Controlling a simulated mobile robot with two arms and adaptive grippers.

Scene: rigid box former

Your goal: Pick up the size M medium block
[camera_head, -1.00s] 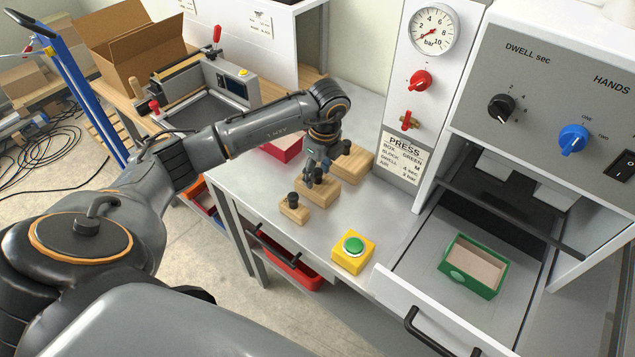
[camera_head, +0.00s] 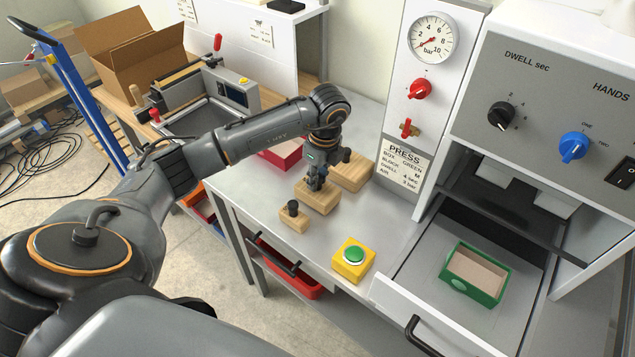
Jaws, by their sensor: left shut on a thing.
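Wooden blocks with dark knobs stand in a row on the grey bench. The medium block (camera_head: 318,198) is the middle one, larger than the small block (camera_head: 294,221) in front of it. The large block (camera_head: 353,172) stands behind it, partly covered by my arm. My left gripper (camera_head: 316,185) points down over the medium block and is shut on its knob. The block looks to be on or very near the bench; I cannot tell if there is a gap. My right gripper is not in view.
A yellow box with a green button (camera_head: 352,257) stands at the bench's front edge. A green box (camera_head: 474,275) sits in the press at the right. A red box (camera_head: 281,153) is behind my arm. The gauge panel (camera_head: 432,100) rises behind the bench.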

